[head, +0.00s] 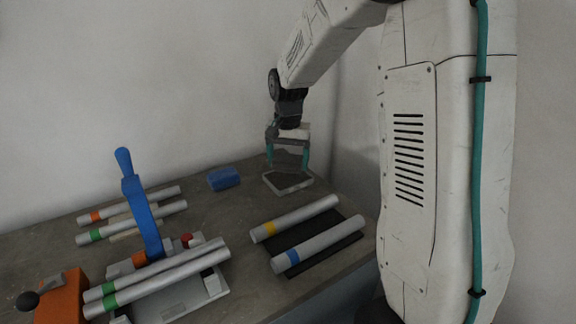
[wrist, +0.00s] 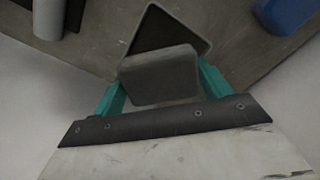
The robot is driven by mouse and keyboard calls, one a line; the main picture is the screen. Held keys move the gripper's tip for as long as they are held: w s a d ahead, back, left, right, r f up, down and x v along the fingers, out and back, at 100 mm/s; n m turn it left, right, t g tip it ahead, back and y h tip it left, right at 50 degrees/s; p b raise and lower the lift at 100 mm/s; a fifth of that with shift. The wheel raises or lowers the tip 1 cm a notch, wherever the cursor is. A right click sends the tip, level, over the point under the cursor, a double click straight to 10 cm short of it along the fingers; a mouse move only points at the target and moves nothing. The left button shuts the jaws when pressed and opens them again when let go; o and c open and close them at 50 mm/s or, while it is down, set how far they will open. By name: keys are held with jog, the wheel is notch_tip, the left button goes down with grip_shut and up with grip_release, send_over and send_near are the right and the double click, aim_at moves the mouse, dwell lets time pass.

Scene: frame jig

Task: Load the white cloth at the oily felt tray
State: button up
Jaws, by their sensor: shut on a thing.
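The white cloth (wrist: 160,78) looks like a folded, rounded pad, greyish in this light. My gripper (wrist: 162,72) is shut on it, with a teal finger at each side. In the head view my gripper (head: 288,165) points down at the back of the bench, over the oily felt tray (head: 289,190). The tray is a shallow pale-rimmed square with a dark inside. In the wrist view the tray (wrist: 184,17) lies beyond the cloth, which hides its near part. The cloth appears above the tray; I cannot tell whether they touch.
A blue block (head: 223,179) lies left of the tray, near the wall. Silver tubes with yellow (head: 295,218) and blue (head: 318,245) bands rest on a dark mat in front. A jig with a blue lever (head: 142,205) and more banded tubes stands at left.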

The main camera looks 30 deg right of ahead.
aim_at(288, 158)
jog(key=shift+r, duration=2.1)
